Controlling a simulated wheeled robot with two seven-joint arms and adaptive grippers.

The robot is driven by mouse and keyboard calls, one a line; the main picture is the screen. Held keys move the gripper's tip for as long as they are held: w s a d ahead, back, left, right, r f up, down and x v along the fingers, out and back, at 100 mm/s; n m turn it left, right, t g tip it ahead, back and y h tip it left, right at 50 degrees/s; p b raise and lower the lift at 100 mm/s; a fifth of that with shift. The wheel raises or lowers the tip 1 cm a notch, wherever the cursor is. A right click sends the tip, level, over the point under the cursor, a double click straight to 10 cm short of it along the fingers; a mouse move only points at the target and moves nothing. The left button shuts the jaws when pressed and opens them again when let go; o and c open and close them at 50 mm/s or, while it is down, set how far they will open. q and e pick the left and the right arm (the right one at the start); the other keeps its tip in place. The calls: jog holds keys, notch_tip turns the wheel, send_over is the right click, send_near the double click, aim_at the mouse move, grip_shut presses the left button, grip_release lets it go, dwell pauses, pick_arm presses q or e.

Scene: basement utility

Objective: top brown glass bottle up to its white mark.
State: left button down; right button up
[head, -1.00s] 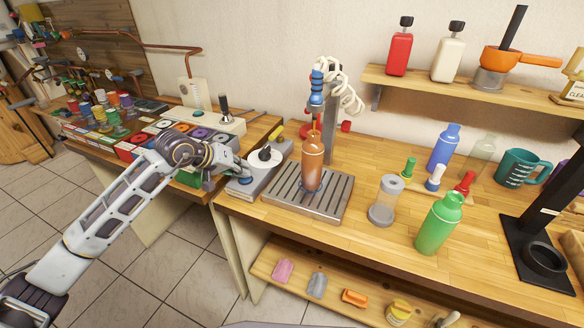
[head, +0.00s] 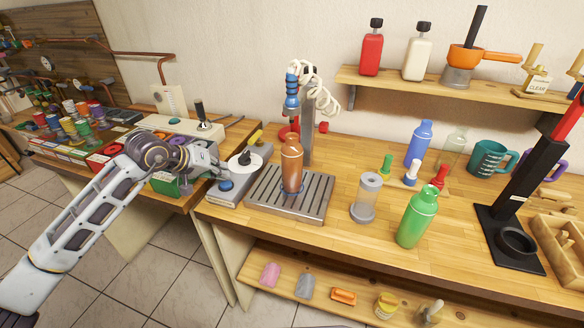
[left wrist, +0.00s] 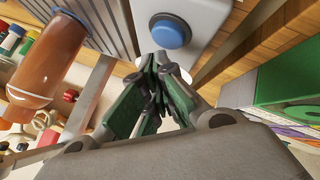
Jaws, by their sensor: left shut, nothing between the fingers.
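The brown glass bottle (head: 292,170) stands upright on the slatted metal drip tray (head: 320,207), below the blue nozzle (head: 292,90). It also shows in the left wrist view (left wrist: 45,60). A grey box (head: 240,178) left of the tray carries a blue button (head: 226,185), also in the left wrist view (left wrist: 170,32). My left gripper (head: 216,173) is shut and empty close beside the button; in the left wrist view its fingertips appear just short of it. My right gripper is not in view.
A black stand (head: 510,235) is farther right. A box with a lever (head: 180,127) and colored boxes crowd the left bench.

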pick_arm(q)
jog(key=shift+r, duration=0.1)
jog(key=shift+r+p, duration=0.85)
jog(key=shift+r, duration=1.55)
jog(key=shift+d, duration=0.1)
